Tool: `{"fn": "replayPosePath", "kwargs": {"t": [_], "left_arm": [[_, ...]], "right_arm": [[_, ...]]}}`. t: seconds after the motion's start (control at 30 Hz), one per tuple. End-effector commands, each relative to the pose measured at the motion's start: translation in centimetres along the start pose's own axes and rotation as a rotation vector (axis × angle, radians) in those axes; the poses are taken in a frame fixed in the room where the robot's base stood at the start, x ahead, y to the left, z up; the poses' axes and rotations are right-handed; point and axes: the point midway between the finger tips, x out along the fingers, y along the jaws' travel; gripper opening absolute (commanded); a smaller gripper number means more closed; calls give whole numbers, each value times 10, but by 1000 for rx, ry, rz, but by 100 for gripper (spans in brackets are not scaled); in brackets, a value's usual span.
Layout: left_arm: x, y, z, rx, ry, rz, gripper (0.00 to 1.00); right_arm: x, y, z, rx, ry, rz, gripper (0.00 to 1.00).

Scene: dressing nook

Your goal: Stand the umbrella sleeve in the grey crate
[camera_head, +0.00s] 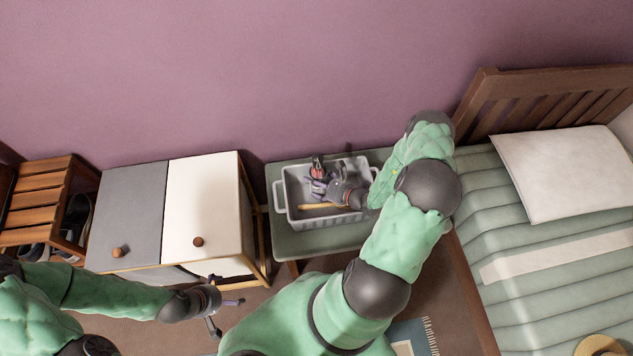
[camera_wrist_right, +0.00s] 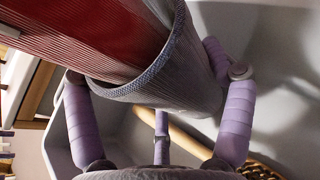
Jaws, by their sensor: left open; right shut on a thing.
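The grey crate (camera_head: 320,223) stands on a green bedside table. My right gripper (camera_head: 322,187) is inside the crate's outline in the head view, shut on the umbrella sleeve (camera_head: 317,170). In the right wrist view, the sleeve (camera_wrist_right: 186,75) is a grey ribbed tube with a dark rim and a red, ribbed part showing within the rim. The purple fingers of my right gripper (camera_wrist_right: 158,110) close around it. My left gripper (camera_head: 228,311) is open and empty, low before the cabinet.
A pale wooden handle (camera_wrist_right: 195,143) and a woven thing (camera_wrist_right: 258,170) lie in the crate. The green table (camera_head: 292,243) has bare edges around it. A grey and white cabinet (camera_head: 203,205) stands left; a bed (camera_head: 540,265) stands right.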

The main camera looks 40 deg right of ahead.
Motion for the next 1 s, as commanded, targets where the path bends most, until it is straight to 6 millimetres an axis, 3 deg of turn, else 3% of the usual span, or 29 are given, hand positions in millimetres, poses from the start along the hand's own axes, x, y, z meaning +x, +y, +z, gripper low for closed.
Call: {"fn": "replayPosePath", "kwargs": {"t": [0.1, 0.13, 0.2, 0.67, 1.0], "left_arm": [[3, -1, 0, 0, 0, 0, 100], [3, -1, 0, 0, 0, 0, 100], [2, -1, 0, 0, 0, 0, 100], [-2, 1, 0, 0, 0, 0, 100], [-18, 7, 1, 0, 0, 0, 100]], "right_arm": [[2, 0, -4, 0, -1, 0, 50], [2, 0, -4, 0, 0, 0, 85], [1, 0, -3, 0, 0, 0, 100], [-1, 0, 2, 0, 0, 0, 100], [-54, -1, 2, 2, 1, -3, 100]]}}
